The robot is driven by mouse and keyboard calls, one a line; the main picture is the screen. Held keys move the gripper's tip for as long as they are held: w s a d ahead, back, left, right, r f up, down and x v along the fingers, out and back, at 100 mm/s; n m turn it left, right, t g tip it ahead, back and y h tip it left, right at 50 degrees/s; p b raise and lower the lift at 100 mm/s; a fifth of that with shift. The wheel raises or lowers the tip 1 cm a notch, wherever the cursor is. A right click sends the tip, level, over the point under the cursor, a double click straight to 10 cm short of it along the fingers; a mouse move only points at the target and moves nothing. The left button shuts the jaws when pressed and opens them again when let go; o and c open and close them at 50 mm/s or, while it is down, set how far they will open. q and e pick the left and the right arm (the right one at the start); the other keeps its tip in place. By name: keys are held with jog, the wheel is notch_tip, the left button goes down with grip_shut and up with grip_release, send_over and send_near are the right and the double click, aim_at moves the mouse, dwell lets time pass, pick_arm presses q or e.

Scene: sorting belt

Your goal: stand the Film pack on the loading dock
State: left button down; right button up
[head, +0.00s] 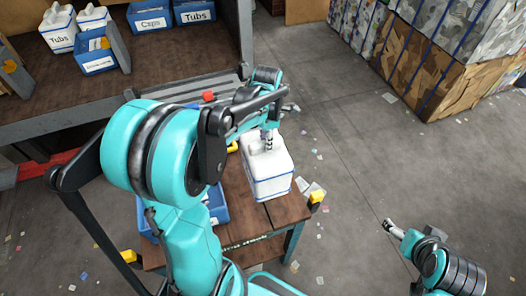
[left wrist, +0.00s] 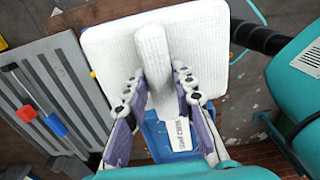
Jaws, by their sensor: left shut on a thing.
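A white pack (head: 267,182) with blue lines around it is upright at the right side of the loading dock (head: 285,212), a low wooden table with lettering on its front edge. No name is readable on the pack. My left gripper (head: 268,142) is shut on its top handle; the handle (left wrist: 152,60) shows between the fingers in the left wrist view. I cannot tell whether the pack's base touches the wood. My right gripper (head: 389,225) is at the lower right, away from the dock, too small to tell open or shut.
A blue bin (head: 220,212) stands on the dock left of the pack, partly behind my arm; it also shows in the left wrist view (left wrist: 158,140). A brown shelf (head: 60,90) holds blue bins and white packs. Strapped bales (head: 415,60) stand at the upper right. Litter dots the floor.

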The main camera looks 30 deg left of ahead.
pick_arm(q)
jog(key=shift+f, duration=2.35)
jog(key=shift+f+b, duration=0.15)
jog(key=shift+b, duration=0.15)
jog(key=c, duration=1.3)
grip_release()
jog(key=shift+o, duration=0.2)
